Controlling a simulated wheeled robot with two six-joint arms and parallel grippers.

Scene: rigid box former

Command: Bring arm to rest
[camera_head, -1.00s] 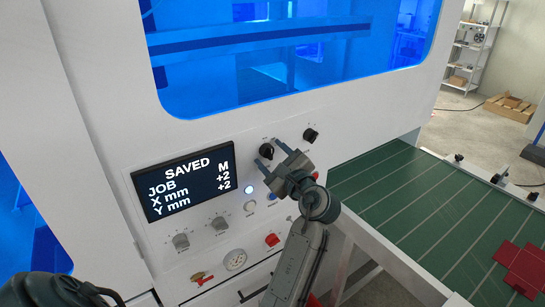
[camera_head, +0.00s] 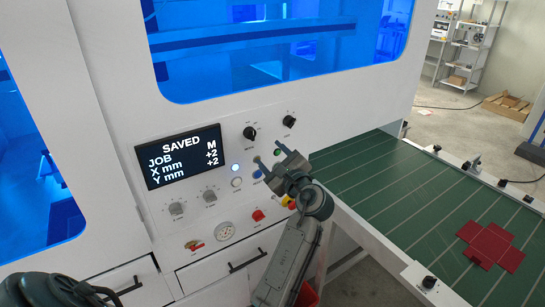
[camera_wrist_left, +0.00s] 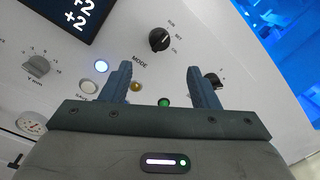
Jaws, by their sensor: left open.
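My left gripper (camera_head: 268,152) is open and empty, in front of the control panel of a white machine. Its fingers point at the panel, below and right of the black mode knob (camera_head: 249,132). In the left wrist view the two fingers (camera_wrist_left: 158,70) stand apart with nothing between them. The mode knob (camera_wrist_left: 159,39) is seen beyond the gap, apart from the fingers. The display (camera_head: 180,157) reads SAVED, JOB M, X mm +2, Y mm +2. My right gripper is not in view.
Small buttons, a white lit one (camera_head: 235,168), grey knobs (camera_head: 176,208), a gauge (camera_head: 224,231) and a red switch (camera_head: 257,215) are close around the gripper. A green conveyor (camera_head: 385,190) at right carries a red cross-shaped blank (camera_head: 487,246). Drawers (camera_head: 219,272) lie below the panel.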

